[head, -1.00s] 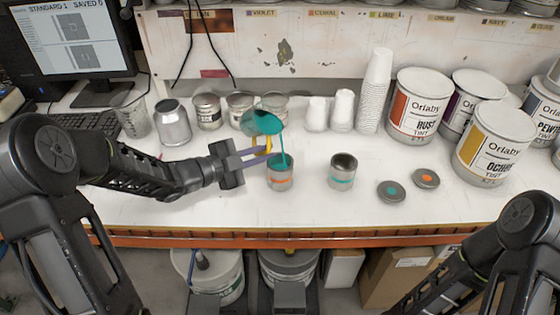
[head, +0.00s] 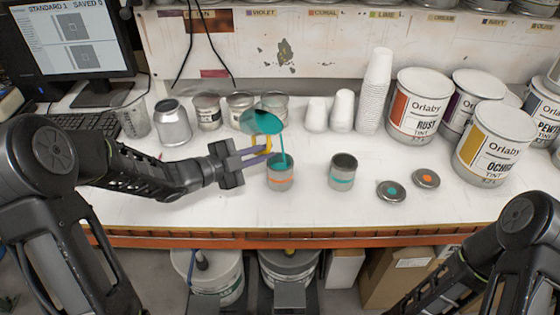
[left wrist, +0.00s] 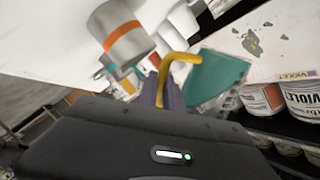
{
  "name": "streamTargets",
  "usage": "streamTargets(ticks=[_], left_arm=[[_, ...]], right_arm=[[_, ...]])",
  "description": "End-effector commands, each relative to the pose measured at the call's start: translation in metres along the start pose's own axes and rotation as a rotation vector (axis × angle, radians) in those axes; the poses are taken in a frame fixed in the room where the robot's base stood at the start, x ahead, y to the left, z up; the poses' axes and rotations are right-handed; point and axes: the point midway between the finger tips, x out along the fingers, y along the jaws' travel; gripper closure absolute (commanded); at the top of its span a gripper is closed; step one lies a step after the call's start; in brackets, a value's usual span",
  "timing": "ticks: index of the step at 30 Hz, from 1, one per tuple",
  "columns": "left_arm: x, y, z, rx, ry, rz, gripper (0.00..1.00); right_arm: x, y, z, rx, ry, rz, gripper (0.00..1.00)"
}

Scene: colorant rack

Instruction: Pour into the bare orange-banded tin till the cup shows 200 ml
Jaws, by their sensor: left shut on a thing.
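My left gripper (head: 258,155) is shut on the yellow handle (head: 263,144) of a cup (head: 262,122) with teal liquid in it. The cup is tilted above the orange-banded tin (head: 281,182), and a thin teal stream (head: 284,148) runs from its lip down into that tin. The tin is upright and lidless; its fill level cannot be made out. In the left wrist view the cup (left wrist: 215,75) and handle (left wrist: 178,65) are in front of the gripper, with the orange-banded tin (left wrist: 122,45) beside them. No cup markings are readable. My right gripper is out of view.
An open teal-banded tin (head: 343,180) stands right of the orange-banded one. A teal-dotted lid (head: 391,191) and an orange-dotted lid (head: 426,179) lie farther right. Small tins (head: 207,111), paper cups (head: 342,112) and large paint cans (head: 417,106) stand behind. The front of the table is clear.

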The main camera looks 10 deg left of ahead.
Motion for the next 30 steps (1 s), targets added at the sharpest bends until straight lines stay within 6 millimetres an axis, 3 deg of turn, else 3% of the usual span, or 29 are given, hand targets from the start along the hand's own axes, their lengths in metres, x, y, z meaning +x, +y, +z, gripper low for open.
streamTargets(ticks=[30], left_arm=[[-0.0002,-0.002,0.0001,0.036,-0.007,-0.01,1.0]], right_arm=[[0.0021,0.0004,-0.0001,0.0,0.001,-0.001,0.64]])
